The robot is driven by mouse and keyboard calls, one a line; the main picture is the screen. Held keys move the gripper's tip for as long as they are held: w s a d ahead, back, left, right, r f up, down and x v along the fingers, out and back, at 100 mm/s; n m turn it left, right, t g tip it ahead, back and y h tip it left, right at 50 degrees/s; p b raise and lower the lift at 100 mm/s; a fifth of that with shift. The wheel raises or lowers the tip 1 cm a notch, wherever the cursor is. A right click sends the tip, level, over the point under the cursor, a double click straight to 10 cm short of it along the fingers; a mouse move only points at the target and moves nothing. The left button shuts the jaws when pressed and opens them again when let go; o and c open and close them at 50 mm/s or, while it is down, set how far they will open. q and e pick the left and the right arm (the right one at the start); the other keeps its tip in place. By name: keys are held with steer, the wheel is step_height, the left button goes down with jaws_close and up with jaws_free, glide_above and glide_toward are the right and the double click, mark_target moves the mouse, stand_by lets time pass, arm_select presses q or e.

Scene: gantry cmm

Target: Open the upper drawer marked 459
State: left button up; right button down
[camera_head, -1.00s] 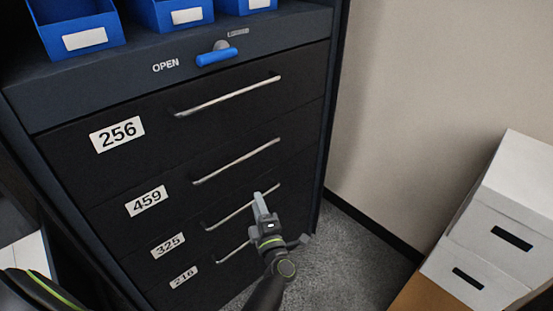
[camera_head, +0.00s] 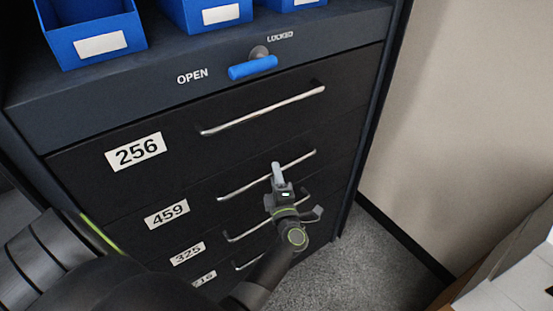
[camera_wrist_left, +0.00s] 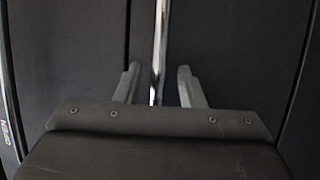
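The drawer marked 459 (camera_head: 190,207) is the second one down in the dark cabinet, and it is shut. Its silver bar handle (camera_head: 240,187) runs across its front. My left gripper (camera_head: 278,172) is at this handle, right of its middle. In the left wrist view the 459 handle (camera_wrist_left: 161,45) runs between the two fingers of my left gripper (camera_wrist_left: 158,85), with a gap on each side. The fingers are open. The blue lock lever (camera_head: 252,67) above the drawers points toward OPEN. My right gripper is not in view.
The 256 drawer (camera_head: 80,170) is above, with its own bar handle (camera_head: 265,110). Drawers 325 and 216 are below, all shut. Blue bins (camera_head: 95,35) stand on top. White boxes (camera_head: 515,265) are at the lower right, with carpet (camera_head: 370,260) between.

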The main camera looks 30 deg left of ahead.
arm_select(q)
steer(key=shift+w+a+r, duration=0.1)
steer(key=shift+w+a, duration=0.35)
steer(key=shift+a, duration=0.05)
steer(key=shift+s+d+r, duration=0.1)
steer(key=shift+c, duration=0.8)
jaws_close()
